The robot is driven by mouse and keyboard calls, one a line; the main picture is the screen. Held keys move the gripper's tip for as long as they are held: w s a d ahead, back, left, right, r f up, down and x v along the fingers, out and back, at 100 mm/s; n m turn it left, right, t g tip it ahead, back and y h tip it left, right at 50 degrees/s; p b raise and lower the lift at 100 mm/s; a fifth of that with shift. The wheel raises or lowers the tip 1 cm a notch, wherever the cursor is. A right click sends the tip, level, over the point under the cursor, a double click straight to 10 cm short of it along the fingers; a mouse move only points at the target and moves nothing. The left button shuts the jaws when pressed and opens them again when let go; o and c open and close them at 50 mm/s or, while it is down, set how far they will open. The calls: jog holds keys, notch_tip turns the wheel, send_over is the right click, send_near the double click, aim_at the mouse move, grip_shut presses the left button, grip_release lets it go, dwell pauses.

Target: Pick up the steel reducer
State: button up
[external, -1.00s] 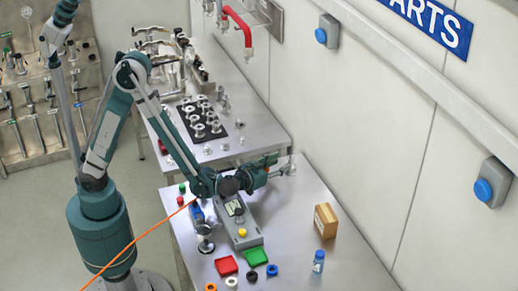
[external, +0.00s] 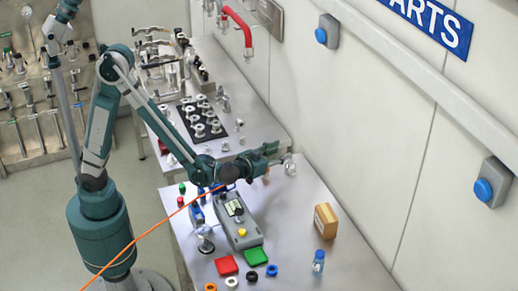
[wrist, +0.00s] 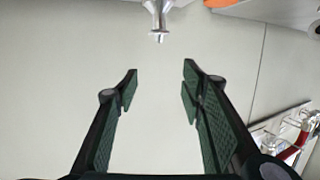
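My gripper (external: 274,155) is stretched out level over the near bench, pointing towards the wall. In the wrist view its two green-padded fingers (wrist: 160,78) are apart with nothing between them. A shiny steel fitting (wrist: 158,16) with a narrow end shows beyond the fingertips at the top edge, partly cut off. A silvery piece, probably the same one, shows just beyond the fingers in the external view (external: 290,166). It may be the steel reducer, but I cannot tell for sure. Several other steel fittings stand on a black mat (external: 185,128) on the far bench.
The near bench (external: 293,240) holds a grey control box (external: 240,232), a cardboard box (external: 325,221), a blue bottle (external: 318,262), a red tray (external: 227,265) and a green tray (external: 256,256). A red pipe (external: 237,20) is on the wall. The wall stands close beyond my gripper.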

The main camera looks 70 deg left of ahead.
notch_tip(320, 180, up, 4)
jog(key=m+g+y+p, duration=0.25)
jog(key=m+g, duration=0.25)
jog(key=m, duration=2.6)
send_over(226, 102)
jog(key=s+d, duration=0.4)
jog(key=f, duration=0.1)
jog(key=shift+y, duration=0.45)
jog(key=f, duration=0.9)
jog(key=shift+s+f, duration=0.1)
jog(key=shift+s, duration=0.1)
jog(key=shift+b+x, duration=0.5)
jog(key=shift+x, duration=0.75)
